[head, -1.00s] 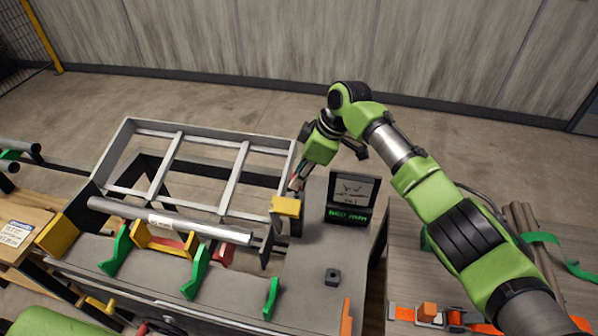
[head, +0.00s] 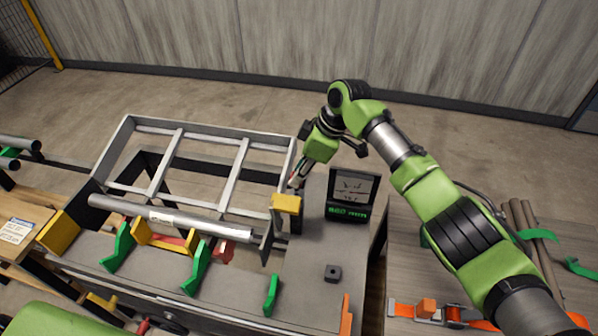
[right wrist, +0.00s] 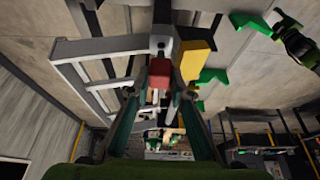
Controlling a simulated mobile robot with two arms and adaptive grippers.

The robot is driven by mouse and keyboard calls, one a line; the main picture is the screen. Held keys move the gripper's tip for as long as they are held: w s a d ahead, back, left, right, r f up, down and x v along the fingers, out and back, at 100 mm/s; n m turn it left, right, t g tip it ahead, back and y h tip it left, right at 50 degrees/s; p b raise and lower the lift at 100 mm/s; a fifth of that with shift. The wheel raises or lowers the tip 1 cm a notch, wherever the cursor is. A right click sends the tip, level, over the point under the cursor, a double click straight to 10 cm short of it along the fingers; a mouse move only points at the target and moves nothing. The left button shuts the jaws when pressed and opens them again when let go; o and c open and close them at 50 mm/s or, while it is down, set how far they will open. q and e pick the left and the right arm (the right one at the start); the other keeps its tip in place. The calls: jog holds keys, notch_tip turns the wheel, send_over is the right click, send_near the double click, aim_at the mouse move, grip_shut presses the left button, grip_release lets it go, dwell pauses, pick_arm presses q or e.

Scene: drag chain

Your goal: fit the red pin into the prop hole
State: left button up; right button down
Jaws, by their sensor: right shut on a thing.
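My right gripper (head: 298,181) is at the right end of the metal frame, just behind and above a yellow block (head: 286,203). In the right wrist view its fingers (right wrist: 163,82) close on the red pin (right wrist: 160,72), in front of a grey upright. The yellow block (right wrist: 198,58) stands right beside the pin there. In the head view the pin is mostly hidden by the fingers and too small to make out. The prop hole cannot be made out in either view, so I cannot tell whether the pin tip is in it. My left gripper does not show clearly.
A grey tube (head: 170,217) lies across a yellow cradle near several green brackets (head: 197,268). A small display (head: 352,195) stands close to the right of my right gripper.

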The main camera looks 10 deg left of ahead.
jog(key=shift+p, duration=0.3)
dwell(0.9)
jog(key=shift+f+b, duration=1.25)
jog(key=shift+f, duration=0.8)
jog(key=c, duration=1.7)
grip_release()
jog(key=shift+f, duration=0.1)
jog(key=v, duration=1.2)
